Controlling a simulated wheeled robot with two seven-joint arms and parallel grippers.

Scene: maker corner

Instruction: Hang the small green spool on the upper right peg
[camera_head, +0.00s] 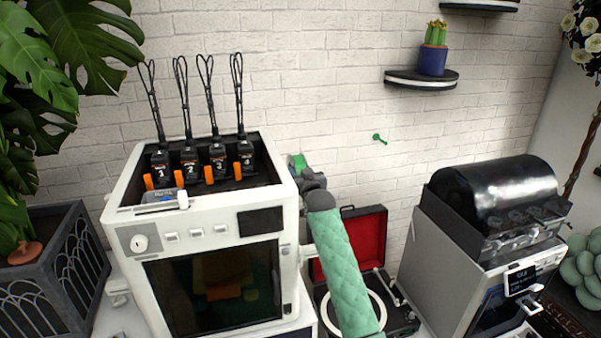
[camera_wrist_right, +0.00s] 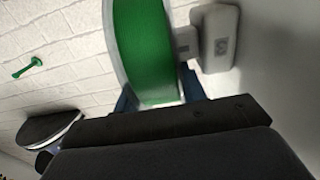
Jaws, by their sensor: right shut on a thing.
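My right gripper (camera_head: 302,172) is shut on the small green spool (camera_head: 296,161), just off the back right corner of the white printer. The arm and gripper hide most of the spool in the head view. In the right wrist view the spool (camera_wrist_right: 146,50) is large, with a green middle and a pale rim, between blue fingers (camera_wrist_right: 160,98). A green peg (camera_head: 379,138) sticks out of the white brick wall, right of the gripper and apart from the spool. It also shows in the wrist view (camera_wrist_right: 27,68). My left gripper is not in view.
The white printer (camera_head: 130,215) stands left of my arm. A dark wall shelf (camera_head: 421,86) with a potted cactus (camera_head: 433,52) is above right of the peg. A red-lined open case (camera_head: 364,237) and a grey machine (camera_head: 445,255) stand below. The wall around the peg is clear.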

